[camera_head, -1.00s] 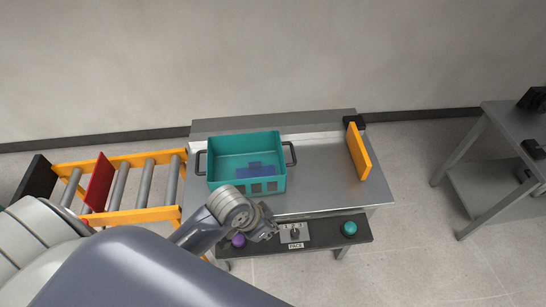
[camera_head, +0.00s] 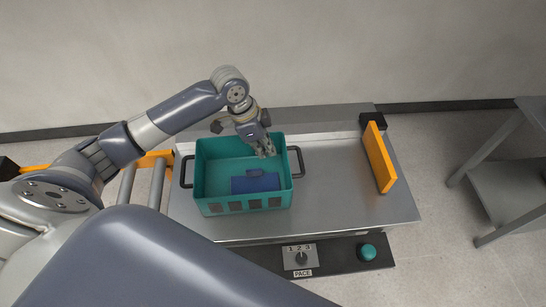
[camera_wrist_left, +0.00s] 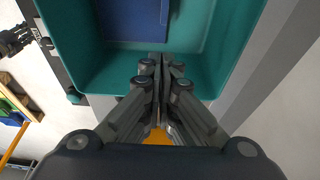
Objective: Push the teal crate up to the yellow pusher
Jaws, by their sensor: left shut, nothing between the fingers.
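The teal crate (camera_head: 203,180) stands upright on the left part of the steel table, with dark handles at both ends. A blue object (camera_head: 255,183) lies inside it. The yellow pusher (camera_head: 380,158) stands on the table's right side, with a clear gap between it and the crate. My left gripper (camera_head: 266,153) is shut and empty, pointing down over the crate near its right end wall. The left wrist view shows the closed fingers (camera_wrist_left: 165,62) over the crate's interior; contact is unclear. A dark jointed part at that view's left edge looks like my right gripper (camera_wrist_left: 14,41).
A roller conveyor (camera_head: 140,185) with a yellow frame adjoins the table at left. A front panel carries a pace knob (camera_head: 302,258) and a teal button (camera_head: 367,252). Bare steel table (camera_head: 335,180) lies between crate and pusher. A grey side table (camera_head: 510,185) stands at right.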

